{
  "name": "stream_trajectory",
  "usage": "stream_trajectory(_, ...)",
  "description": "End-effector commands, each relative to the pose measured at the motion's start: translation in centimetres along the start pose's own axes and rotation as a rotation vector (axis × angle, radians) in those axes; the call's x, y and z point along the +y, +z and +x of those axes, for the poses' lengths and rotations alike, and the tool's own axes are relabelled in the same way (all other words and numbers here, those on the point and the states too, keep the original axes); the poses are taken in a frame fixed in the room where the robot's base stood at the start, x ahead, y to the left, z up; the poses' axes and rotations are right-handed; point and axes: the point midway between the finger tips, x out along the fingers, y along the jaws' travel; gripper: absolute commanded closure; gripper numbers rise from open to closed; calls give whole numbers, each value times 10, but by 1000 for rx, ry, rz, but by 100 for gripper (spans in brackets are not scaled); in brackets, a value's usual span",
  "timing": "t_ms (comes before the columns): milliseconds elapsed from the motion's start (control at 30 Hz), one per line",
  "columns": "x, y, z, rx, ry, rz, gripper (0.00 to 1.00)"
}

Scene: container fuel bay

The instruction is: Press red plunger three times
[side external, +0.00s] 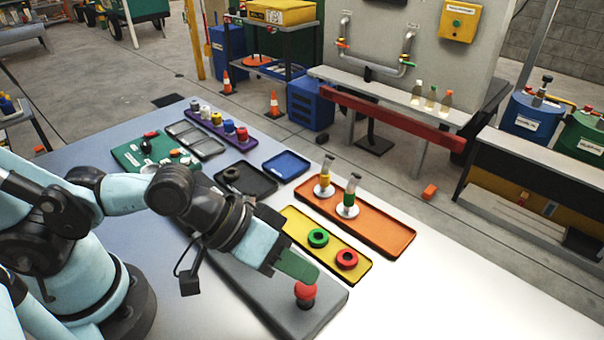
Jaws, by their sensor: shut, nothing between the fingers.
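The red plunger (305,291) is a red round cap on a dark stem, upright near the right end of a long grey base plate (325,308) on the table. My gripper (297,266) reaches in from the left with its green-covered fingers closed. The fingertips appear just above and behind the red cap in the side external view. I cannot tell whether they touch it. Nothing shows between the fingers. My wrist and forearm hide the left part of the grey plate.
A yellow tray (329,271) with green and red rings lies behind the plunger. An orange tray (385,233) with two stands is beyond it. A black tray (254,187), a blue tray (287,165) and a green tray (125,158) lie farther back. The front right table (450,300) is clear.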

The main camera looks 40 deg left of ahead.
Motion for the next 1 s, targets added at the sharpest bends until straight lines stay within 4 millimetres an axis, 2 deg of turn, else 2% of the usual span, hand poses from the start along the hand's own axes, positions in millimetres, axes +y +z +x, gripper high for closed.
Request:
stream_trajectory(267, 2, -3, -3, 1, 0, 0, 100)
stream_trajectory(733, 22, -22, -30, 0, 0, 0, 100)
stream_trajectory(1000, 25, -25, -35, 0, 0, 0, 100)
